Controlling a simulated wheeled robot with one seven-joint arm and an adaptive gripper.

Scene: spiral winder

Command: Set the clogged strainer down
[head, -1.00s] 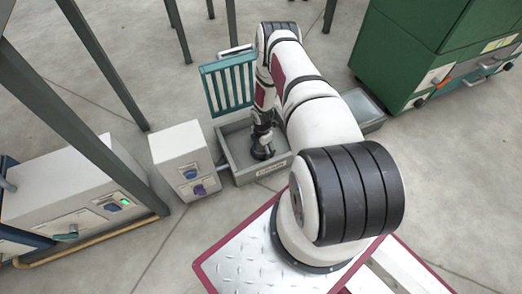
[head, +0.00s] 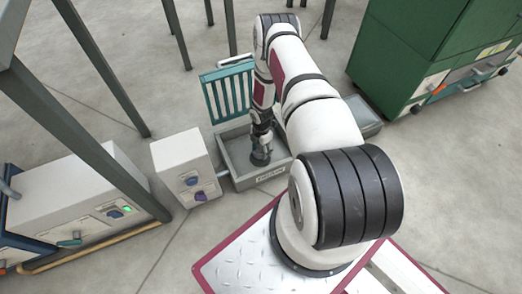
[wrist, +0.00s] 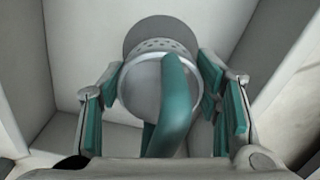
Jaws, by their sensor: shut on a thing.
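The strainer (wrist: 142,86) is a round pale metal piece with a perforated rim and a teal handle (wrist: 176,100). My gripper (wrist: 163,95) has its teal-padded fingers on both sides of it and is shut on the handle. In the head view, my gripper (head: 261,142) points down inside a grey labelled bin (head: 242,183), with the strainer (head: 260,158) at its tip. The grey bin walls (wrist: 75,45) surround it in the wrist view. I cannot tell whether the strainer touches the bin floor.
A teal slatted panel (head: 228,92) stands upright at the bin's back. A white box with knobs (head: 182,163) stands close to the bin's left. A green cabinet (head: 415,50) is at the right. Grey posts (head: 100,68) rise at the left.

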